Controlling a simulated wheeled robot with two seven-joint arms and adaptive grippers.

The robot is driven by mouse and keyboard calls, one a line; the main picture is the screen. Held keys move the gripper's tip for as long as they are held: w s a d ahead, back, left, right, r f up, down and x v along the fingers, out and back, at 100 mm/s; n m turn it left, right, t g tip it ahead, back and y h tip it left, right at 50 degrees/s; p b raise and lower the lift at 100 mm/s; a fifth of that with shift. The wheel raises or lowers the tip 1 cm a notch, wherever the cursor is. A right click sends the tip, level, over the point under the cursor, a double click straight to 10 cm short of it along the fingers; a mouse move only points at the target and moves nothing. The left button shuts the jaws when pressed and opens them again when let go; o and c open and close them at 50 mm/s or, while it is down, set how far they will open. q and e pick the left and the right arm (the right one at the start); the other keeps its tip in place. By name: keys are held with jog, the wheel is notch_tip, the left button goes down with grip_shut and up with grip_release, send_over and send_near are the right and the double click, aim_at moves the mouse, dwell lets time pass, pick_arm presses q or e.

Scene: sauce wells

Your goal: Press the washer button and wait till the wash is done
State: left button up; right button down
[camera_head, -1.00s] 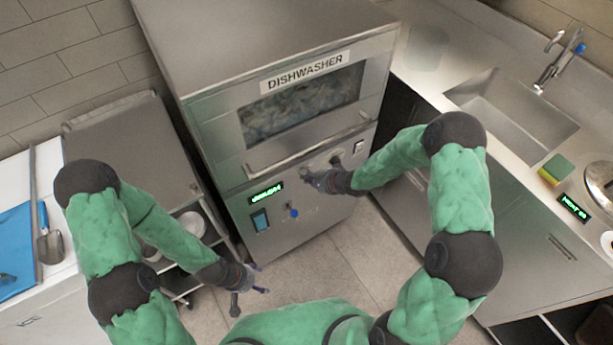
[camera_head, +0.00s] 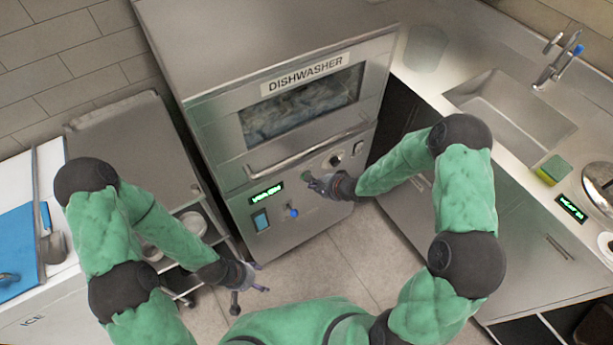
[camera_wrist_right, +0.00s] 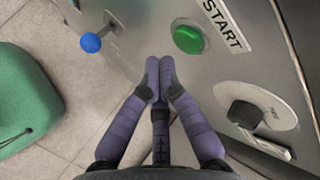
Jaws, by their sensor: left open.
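The dishwasher (camera_head: 215,115) stands in the middle of the head view with its hood down and racked items dimly visible behind the window. A small display (camera_head: 266,194) on the panel shows green text too blurred to read surely. My right gripper (camera_wrist_right: 158,72) has its fingers together and empty, just short of the button and apart from it. My left gripper (camera_head: 254,277) is open and empty, low in front of the cart.
A dark knob (camera_wrist_right: 245,114) and a blue-tipped lever (camera_wrist_right: 91,43) flank the button. A steel cart (camera_head: 130,130) stands left of the washer. The sink (camera_head: 515,115) and a sponge (camera_head: 552,170) are on the right counter. The floor in front is free.

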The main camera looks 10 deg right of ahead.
jog(key=s, duration=0.1)
jog(key=s+d+p, duration=0.1)
jog(key=s, duration=0.2)
jog(key=shift+d, duration=0.25)
dwell(0.8)
jog(key=s+a+f+n+g, duration=0.2)
jog(key=s+n, duration=0.2)
jog(key=s, duration=0.3)
jog(key=s+a+f+n+g+h, duration=0.1)
jog(key=s+a+f+n+g, duration=0.1)
jog(key=s, duration=0.5)
jog(key=s+a+f+n+g, duration=0.2)
jog(key=s+f+n+g, duration=0.1)
jog(key=s+n, duration=0.4)
jog(key=shift+f+h, duration=0.3)
jog(key=shift+f, duration=0.15)
jog(key=shift+w+f, duration=0.1)
